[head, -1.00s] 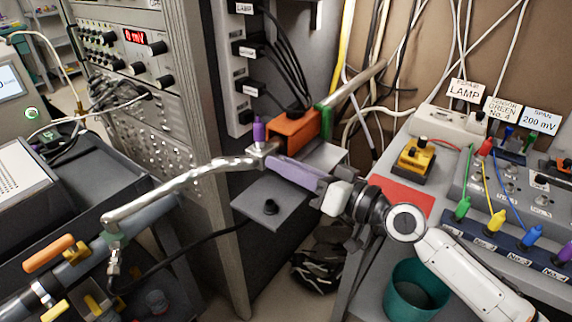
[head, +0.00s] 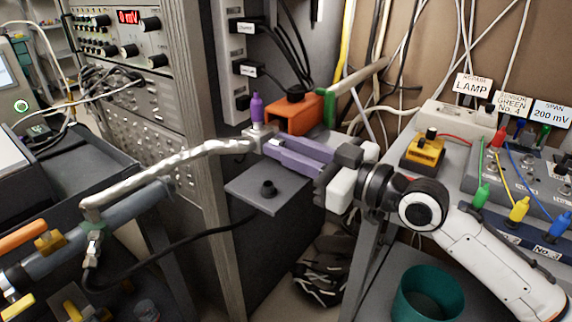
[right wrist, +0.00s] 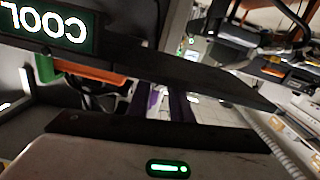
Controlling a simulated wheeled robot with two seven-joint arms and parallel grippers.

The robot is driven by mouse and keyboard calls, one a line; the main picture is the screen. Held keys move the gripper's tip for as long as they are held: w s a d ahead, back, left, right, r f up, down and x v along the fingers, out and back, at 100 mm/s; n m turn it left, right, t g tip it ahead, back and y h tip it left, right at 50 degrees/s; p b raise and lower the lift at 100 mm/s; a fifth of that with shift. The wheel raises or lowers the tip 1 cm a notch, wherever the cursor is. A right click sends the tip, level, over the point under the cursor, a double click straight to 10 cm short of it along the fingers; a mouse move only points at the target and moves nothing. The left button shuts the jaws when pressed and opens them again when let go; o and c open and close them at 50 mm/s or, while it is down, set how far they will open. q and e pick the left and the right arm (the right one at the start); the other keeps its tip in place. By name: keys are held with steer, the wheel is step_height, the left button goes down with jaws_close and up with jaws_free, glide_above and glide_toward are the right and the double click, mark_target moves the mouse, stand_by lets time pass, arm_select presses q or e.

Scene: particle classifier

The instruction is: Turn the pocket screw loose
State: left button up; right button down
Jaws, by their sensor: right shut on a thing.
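A silver metal fitting (head: 256,138) sits at the end of the shiny bent pipe (head: 165,172), in front of an orange block. A purple screw (head: 257,110) stands upright on the fitting. My right gripper (head: 272,146) reaches in from the right, with two long purple fingers. Its tips meet at the right side of the fitting, just below the upright purple screw. It is shut on a small part there, seemingly the pocket screw, which the fingers hide. In the right wrist view two purple bars (right wrist: 168,104) show between dark parts. My left gripper is not in view.
The orange block (head: 293,115) and a green plate (head: 330,110) are close behind the fingers. A teal bin (head: 428,296) and a yellow lamp box (head: 428,152) are at the right. Cables hang behind.

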steer(key=shift+f+n+b, duration=0.25)
steer(key=shift+n+b, duration=0.45)
steer(key=shift+n, duration=0.2)
steer(key=shift+n+b, duration=0.5)
steer(key=shift+n, duration=0.2)
steer(key=shift+r+n+b, duration=0.15)
steer(key=shift+n+b, duration=0.2)
steer(key=shift+n, duration=0.45)
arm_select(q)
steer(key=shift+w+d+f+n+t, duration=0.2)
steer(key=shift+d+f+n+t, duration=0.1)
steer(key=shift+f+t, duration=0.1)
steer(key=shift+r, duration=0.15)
arm_select(e)
steer(key=shift+n, duration=0.3)
steer(key=c, duration=1.9)
jaws_free()
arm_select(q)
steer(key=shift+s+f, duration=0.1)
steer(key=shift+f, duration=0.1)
arm_select(e)
steer(key=shift+o, duration=0.2)
